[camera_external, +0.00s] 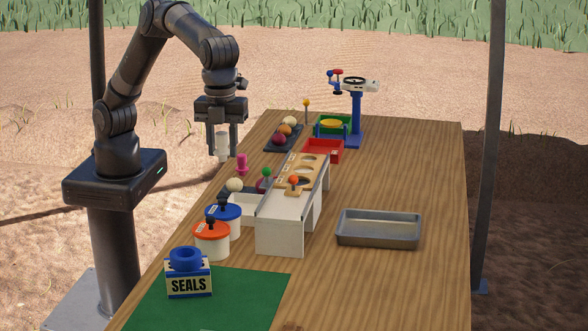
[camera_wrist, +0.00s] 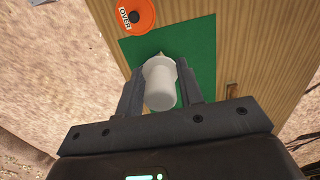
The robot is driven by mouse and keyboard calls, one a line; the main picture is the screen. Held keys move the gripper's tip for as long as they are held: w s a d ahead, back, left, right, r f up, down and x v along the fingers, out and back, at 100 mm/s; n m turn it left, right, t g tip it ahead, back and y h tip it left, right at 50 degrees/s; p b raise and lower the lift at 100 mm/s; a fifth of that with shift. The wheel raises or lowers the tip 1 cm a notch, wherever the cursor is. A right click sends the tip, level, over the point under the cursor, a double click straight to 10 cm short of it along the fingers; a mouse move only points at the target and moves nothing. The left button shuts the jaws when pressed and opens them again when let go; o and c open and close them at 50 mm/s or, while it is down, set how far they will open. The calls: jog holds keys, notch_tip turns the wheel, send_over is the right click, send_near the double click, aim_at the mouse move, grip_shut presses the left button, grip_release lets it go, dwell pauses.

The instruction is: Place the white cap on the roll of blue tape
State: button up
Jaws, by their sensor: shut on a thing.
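My gripper (camera_external: 220,140) is shut on the white cap (camera_external: 222,151), holding it in the air near the table's left edge. In the wrist view the white cap (camera_wrist: 160,86) sits between the two fingers of my gripper (camera_wrist: 160,80), its wider rim facing away from the camera. The roll of blue tape (camera_external: 186,257) lies on top of a small box labelled SEALS (camera_external: 189,286), at the table's near left, well apart from the cap. In the wrist view I cannot make out the tape; the cap covers part of the green mat there.
The green mat (camera_external: 225,303) lies at the near end. Tubs with an orange lid (camera_external: 211,233) and a blue lid (camera_external: 223,212) stand behind the SEALS box. A white stand (camera_external: 283,235) and a metal tray (camera_external: 380,240) are to the right.

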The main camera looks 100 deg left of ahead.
jog(key=s+d+m, duration=0.5)
jog(key=s+d, duration=1.1)
jog(key=s, duration=0.1)
send_over(185, 252)
jog(key=shift+n, duration=0.3)
jog(key=f, duration=1.1)
jog(key=shift+s+d+f, duration=0.15)
jog(key=shift+s+f, duration=0.1)
jog(key=shift+s, duration=0.05)
jog(key=shift+w+f, duration=0.35)
jog(key=shift+w, duration=0.05)
jog(key=shift+f, duration=1.9)
jog(key=shift+f, duration=0.15)
jog(key=o, duration=1)
jog(key=shift+c, duration=0.2)
